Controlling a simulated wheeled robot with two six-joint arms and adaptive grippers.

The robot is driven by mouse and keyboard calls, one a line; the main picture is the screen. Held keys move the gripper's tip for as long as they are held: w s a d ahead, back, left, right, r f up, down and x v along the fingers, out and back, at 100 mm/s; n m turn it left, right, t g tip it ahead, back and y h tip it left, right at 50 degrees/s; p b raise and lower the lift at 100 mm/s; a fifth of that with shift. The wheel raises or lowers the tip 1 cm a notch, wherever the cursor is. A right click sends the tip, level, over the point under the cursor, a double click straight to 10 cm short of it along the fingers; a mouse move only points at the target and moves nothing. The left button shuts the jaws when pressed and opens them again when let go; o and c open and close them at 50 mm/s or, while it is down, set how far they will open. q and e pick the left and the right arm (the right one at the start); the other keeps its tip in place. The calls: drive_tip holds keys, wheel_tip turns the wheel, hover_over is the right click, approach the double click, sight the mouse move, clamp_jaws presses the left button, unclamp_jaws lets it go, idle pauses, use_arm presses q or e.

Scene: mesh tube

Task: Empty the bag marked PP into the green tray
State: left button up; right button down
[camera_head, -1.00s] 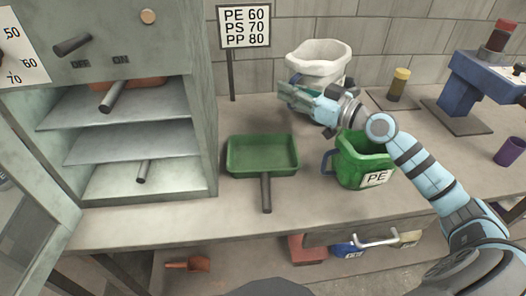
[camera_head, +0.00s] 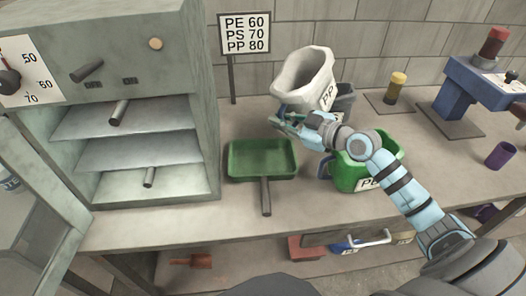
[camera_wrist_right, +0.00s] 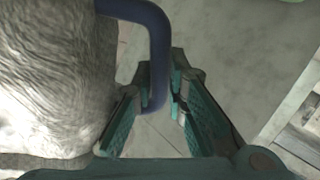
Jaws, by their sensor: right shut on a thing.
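The white bag marked PP (camera_head: 305,78) is tilted above the counter, behind and to the right of the green tray (camera_head: 232,174). Its label faces the right. My right gripper (camera_head: 283,122) is shut on the bag's dark blue handle (camera_wrist_right: 157,50), which passes between the fingers in the right wrist view. The bag's pale wrinkled side (camera_wrist_right: 50,85) fills the left of that view. The green tray lies flat on the counter, looks empty, and has a grey handle toward the front. My left gripper is not in view.
A green bag marked PE (camera_head: 345,178) stands right of the tray, partly behind my arm. An open oven (camera_head: 130,135) stands at left. A sign (camera_head: 245,33) reads PE 60, PS 70, PP 80.

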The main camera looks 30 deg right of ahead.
drive_tip(key=shift+a+f+n+h+p, duration=0.25)
drive_tip(key=shift+f+n+h+p, duration=0.35)
drive_tip(key=shift+p, duration=0.6)
drive_tip(key=shift+d+f+n+g+h+p, duration=0.2)
drive_tip(key=shift+f+n+g+h+p, duration=0.25)
drive_tip(key=shift+n, duration=0.25)
drive_tip(key=shift+d+r+n+h+p, duration=0.15)
drive_tip(key=shift+d+n+h+p, duration=0.1)
drive_tip(key=shift+d+n+p, duration=0.2)
drive_tip(key=shift+d+g, duration=0.1)
drive_tip(key=shift+g, duration=0.15)
drive_tip(key=shift+d+f+n+h, duration=0.2)
drive_tip(key=shift+f+n+h, duration=0.15)
drive_tip(key=shift+f, duration=0.15)
drive_tip(key=shift+d+f+n+h, duration=0.2)
drive_tip(key=shift+f+n+h, duration=0.05)
drive_tip(key=shift+n, duration=0.05)
